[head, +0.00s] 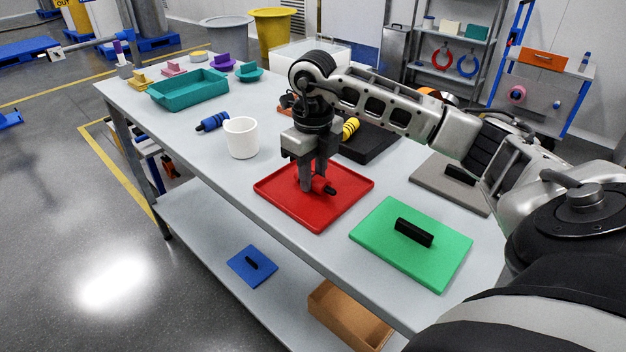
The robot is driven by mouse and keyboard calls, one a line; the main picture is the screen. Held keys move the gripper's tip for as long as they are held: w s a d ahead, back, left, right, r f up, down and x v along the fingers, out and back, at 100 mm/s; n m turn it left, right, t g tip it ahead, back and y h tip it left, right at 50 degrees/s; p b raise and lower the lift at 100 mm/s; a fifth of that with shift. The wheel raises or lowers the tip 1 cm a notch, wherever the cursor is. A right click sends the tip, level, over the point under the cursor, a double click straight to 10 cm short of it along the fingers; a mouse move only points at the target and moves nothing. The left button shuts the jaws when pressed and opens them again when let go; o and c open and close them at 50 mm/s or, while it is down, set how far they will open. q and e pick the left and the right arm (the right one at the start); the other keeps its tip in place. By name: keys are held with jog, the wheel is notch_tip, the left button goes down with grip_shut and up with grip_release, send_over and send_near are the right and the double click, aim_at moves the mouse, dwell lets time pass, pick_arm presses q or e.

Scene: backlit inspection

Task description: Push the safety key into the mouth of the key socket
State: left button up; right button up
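A short red cylindrical piece with a black tip (322,185) lies on the red tray (281,203); it may be the safety key. My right gripper (313,181) points straight down over the tray, with its fingers at the red piece and hiding part of it. I cannot tell whether the fingers grip it or only stand around it. A yellow-and-black ribbed piece (350,128) is at the black base (374,146) behind my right gripper, partly hidden. I cannot make out which thing is the key socket or its mouth. My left gripper is not in view.
A white cup (241,138) and a blue ribbed piece (213,121) are left of the tray. A green plate with a black handle (413,232) and a grey plate (434,176) are to the right. A teal bin (188,92) and small coloured pieces stand at the far end.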

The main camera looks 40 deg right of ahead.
aim_at(313, 174)
jog(key=shift+r, duration=0.15)
jog(key=shift+r, duration=0.3)
notch_tip(313, 174, up, 2)
jog(key=shift+r, duration=0.25)
jog(key=s+a+r+p, duration=0.2)
jog(key=s+a+r, duration=0.5)
jog(key=a, duration=0.5)
jog(key=shift+r, duration=1.35)
